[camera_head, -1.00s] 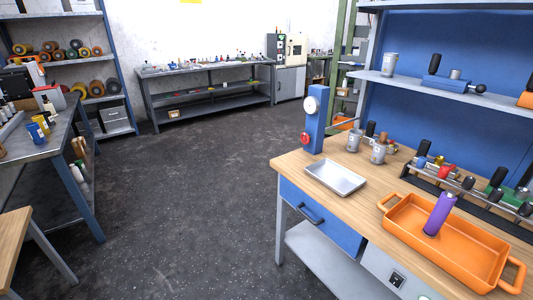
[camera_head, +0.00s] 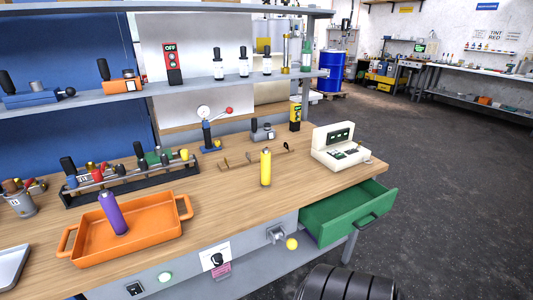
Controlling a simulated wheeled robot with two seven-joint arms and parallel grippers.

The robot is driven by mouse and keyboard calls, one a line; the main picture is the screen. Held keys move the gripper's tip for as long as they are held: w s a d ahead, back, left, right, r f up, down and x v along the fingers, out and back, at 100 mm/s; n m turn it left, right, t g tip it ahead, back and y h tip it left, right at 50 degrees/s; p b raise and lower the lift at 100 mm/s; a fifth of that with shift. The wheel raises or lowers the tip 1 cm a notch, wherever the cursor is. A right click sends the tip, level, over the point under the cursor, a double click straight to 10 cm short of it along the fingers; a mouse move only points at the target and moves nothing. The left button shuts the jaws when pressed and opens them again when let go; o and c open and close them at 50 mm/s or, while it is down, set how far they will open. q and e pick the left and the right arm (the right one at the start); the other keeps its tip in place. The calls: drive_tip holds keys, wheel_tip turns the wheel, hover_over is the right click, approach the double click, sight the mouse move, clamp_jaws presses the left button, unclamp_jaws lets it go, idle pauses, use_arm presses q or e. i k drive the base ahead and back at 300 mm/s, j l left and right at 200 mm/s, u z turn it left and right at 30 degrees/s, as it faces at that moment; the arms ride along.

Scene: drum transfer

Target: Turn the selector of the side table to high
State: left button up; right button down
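A black rotary selector knob (camera_head: 216,259) sits on a white plate on the grey front panel of the wooden-topped workbench (camera_head: 230,210). A pink tag (camera_head: 222,271) is just below the knob. The plate's markings are too small to read, and I cannot tell which setting the knob points to. I cannot tell for sure that this bench is the side table. Neither of my grippers is in view.
A green drawer (camera_head: 345,214) stands open at right. A black ribbed object (camera_head: 347,285) is at the bottom edge. Floor at right is clear.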

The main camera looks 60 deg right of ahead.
sight(215, 255)
drive_tip(key=z, duration=1.35)
